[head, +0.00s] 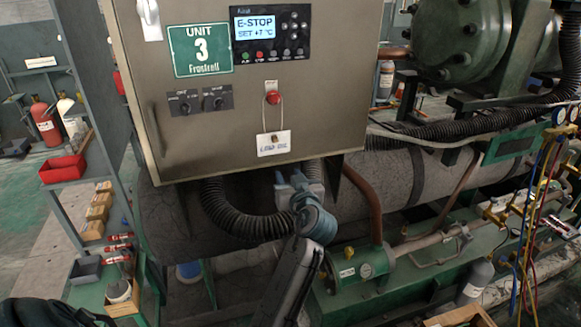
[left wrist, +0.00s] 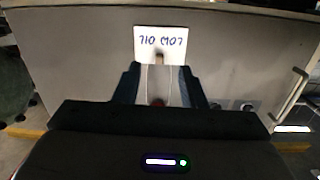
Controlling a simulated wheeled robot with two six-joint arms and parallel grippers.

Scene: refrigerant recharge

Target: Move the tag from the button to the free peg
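The white tag (head: 274,143) hangs by a thin loop of cord from the red button (head: 274,97) on the front of the grey cabinet. Its lettering is too small to read surely. My left gripper (head: 297,178) is below and slightly right of the tag, in front of the cabinet's lower edge. In the left wrist view the tag (left wrist: 160,40) appears inverted, beyond the open fingers (left wrist: 160,84), with its cord running between them in the picture. Nothing is gripped. I cannot pick out the free peg surely. My right gripper is out of view.
The cabinet (head: 140,80) carries a display reading E-STOP (head: 270,32), a green Unit 3 sign (head: 199,50) and two dark switches (head: 200,101). A black corrugated hose (head: 235,222) and a copper pipe (head: 365,200) run beneath. A shelf with a red bin (head: 63,170) stands left.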

